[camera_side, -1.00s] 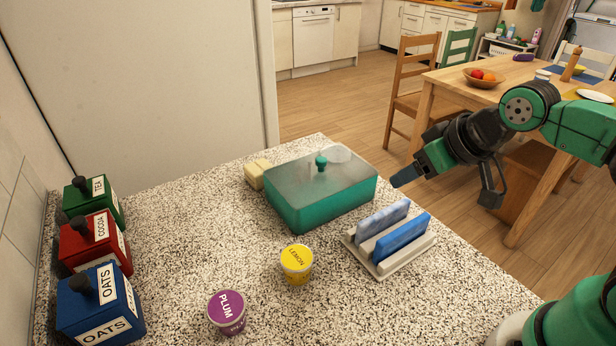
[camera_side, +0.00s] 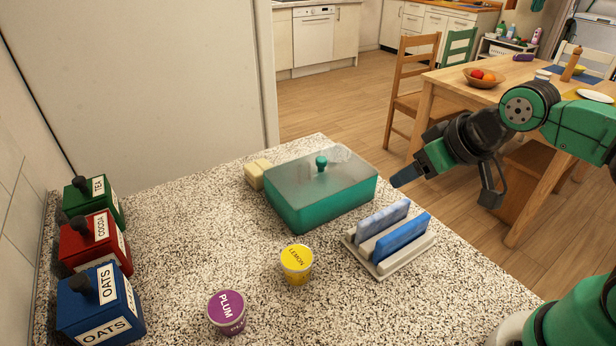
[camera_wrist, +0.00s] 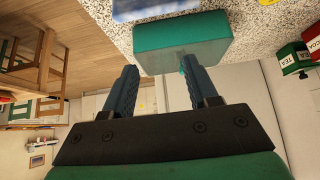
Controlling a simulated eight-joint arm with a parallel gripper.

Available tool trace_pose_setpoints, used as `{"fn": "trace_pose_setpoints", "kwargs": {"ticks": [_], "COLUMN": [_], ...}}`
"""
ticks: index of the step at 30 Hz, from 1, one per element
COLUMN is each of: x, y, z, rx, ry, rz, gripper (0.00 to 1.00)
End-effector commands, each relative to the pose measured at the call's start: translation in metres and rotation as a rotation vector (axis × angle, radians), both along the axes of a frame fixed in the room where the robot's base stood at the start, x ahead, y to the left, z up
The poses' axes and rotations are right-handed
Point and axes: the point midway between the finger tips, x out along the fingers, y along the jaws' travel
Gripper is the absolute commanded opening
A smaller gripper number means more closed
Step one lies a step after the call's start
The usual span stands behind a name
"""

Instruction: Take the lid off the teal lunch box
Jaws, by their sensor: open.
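The teal lunch box (camera_side: 318,209) stands on the speckled counter with its greyish lid (camera_side: 300,177) on top. A small teal knob (camera_side: 321,163) stands up from the lid. A whitish see-through patch shows over the lid's back edge; I cannot tell what it is. My gripper (camera_side: 405,177) is in the air to the right of the box, apart from it. In the wrist view my gripper (camera_wrist: 159,66) has its two fingers spread with nothing between them, and the box (camera_wrist: 185,42) shows beyond the fingertips.
A rack (camera_side: 396,257) with two blue slabs stands right of the box, below my gripper. A lemon cup (camera_side: 297,264) and a plum cup (camera_side: 227,312) stand in front. Yellow blocks (camera_side: 257,173) sit behind left. Tea (camera_side: 94,200), cocoa (camera_side: 95,243) and oats (camera_side: 100,302) canisters line the left.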

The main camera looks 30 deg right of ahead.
Motion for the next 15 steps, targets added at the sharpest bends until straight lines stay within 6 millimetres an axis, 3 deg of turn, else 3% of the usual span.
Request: {"fn": "trace_pose_setpoints", "kwargs": {"ticks": [2, 4, 15], "x": [0.0, 0.0, 0.0049], "y": [0.0, 0.0, 0.001], "z": [0.0, 0.0, 0.0034], "rx": [0.0, 0.0, 0.004], "ry": [0.0, 0.0, 0.01], "rz": [0.0, 0.0, -0.007], "gripper": [0.53, 0.64, 0.64]}}
